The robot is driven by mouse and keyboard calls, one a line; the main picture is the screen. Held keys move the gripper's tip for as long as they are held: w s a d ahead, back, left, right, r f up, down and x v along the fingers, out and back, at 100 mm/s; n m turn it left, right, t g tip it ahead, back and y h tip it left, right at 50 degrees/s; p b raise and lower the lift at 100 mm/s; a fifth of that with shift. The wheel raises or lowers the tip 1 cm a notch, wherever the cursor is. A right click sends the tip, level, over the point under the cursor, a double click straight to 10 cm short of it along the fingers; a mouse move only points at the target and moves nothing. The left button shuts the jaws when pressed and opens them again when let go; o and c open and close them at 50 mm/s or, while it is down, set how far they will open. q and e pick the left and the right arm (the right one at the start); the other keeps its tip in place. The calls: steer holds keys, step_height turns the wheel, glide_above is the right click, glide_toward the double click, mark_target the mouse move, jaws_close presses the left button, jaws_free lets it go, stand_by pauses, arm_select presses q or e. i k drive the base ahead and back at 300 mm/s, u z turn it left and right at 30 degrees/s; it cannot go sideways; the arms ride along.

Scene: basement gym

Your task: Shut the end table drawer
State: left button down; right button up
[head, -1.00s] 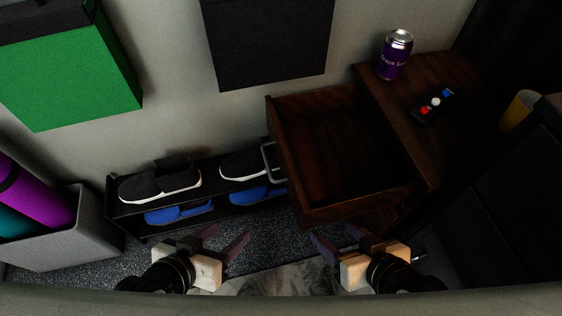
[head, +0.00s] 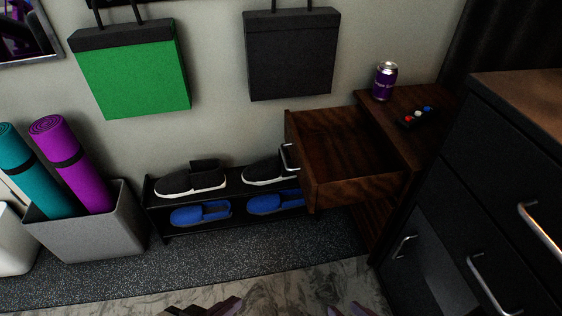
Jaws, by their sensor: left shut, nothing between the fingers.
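The end table (head: 389,110) is dark brown wood and stands against the wall at the right of centre. Its drawer (head: 312,158) is pulled far out to the left and looks empty. The drawer's grey metal handle (head: 287,158) is on its left-facing front. My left gripper (head: 205,308) shows only its fingertips at the bottom edge, shut and empty. My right gripper (head: 349,311) barely shows at the bottom edge, and its jaw state is unclear. Both are apart from the drawer, nearer to me.
A purple can (head: 385,82) and a small controller (head: 416,118) are on the end table. A shoe rack (head: 163,229) stands left of and partly behind the drawer. A black drawer cabinet (head: 470,200) fills the right. A mat bin (head: 95,237) stands left. The front floor is clear.

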mark_target(339, 157)
steer(key=u, duration=0.3)
steer(key=i, duration=0.9)
steer(key=z, duration=0.95)
